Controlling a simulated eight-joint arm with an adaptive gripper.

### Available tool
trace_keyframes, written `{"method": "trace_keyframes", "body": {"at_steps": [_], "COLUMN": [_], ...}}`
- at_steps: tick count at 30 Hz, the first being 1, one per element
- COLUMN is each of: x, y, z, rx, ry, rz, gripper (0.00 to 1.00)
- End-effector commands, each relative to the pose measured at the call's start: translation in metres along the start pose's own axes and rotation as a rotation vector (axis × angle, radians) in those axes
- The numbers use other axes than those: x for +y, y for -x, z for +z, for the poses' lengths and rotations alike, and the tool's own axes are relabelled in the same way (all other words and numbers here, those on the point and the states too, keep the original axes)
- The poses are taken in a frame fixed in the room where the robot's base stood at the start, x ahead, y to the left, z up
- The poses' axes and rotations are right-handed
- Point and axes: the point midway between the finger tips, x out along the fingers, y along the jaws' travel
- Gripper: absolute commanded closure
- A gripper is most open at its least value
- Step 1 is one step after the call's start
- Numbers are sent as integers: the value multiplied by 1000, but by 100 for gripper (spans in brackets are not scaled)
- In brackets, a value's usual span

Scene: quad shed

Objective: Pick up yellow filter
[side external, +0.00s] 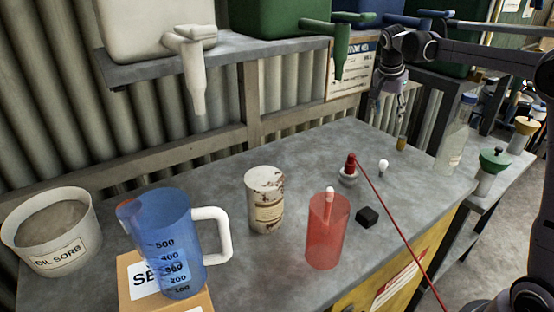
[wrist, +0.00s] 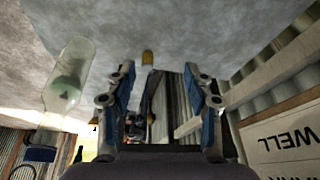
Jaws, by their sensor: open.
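A small yellow-brown cylinder (side external: 401,142), which looks like the yellow filter, stands on the grey bench near its back right edge. In the wrist view the cylinder (wrist: 148,58) shows beyond the fingertips, between them and a little left of the middle. My gripper (side external: 378,103) is above the bench, up and to the left of the cylinder in the side view, and apart from it. In the wrist view my gripper (wrist: 160,75) has its fingers spread with nothing between them.
A clear bottle (side external: 455,140) stands right of the cylinder; it also shows at left in the wrist view (wrist: 68,80). A white bulb (side external: 383,166), red-topped item (side external: 350,165), black block (side external: 367,216), red cup (side external: 327,240), tin (side external: 266,205) and blue jug (side external: 170,240) are on the bench side.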

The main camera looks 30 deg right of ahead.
Motion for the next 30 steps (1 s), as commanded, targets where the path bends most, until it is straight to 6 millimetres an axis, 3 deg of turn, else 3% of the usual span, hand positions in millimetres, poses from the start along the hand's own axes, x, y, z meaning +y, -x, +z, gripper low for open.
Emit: {"method": "trace_keyframes", "body": {"at_steps": [1, 6, 12, 17, 30], "x": [-2, -2, 2, 5, 15], "y": [-12, -44, -69, -78, -129], "z": [-15, -50, -73, -79, -78], "rx": [2, 17, 34, 39, 39], "ry": [-59, -241, -373, -410, -410], "rz": [28, 115, 174, 191, 190], "gripper": [47, 47, 47, 47, 47]}}
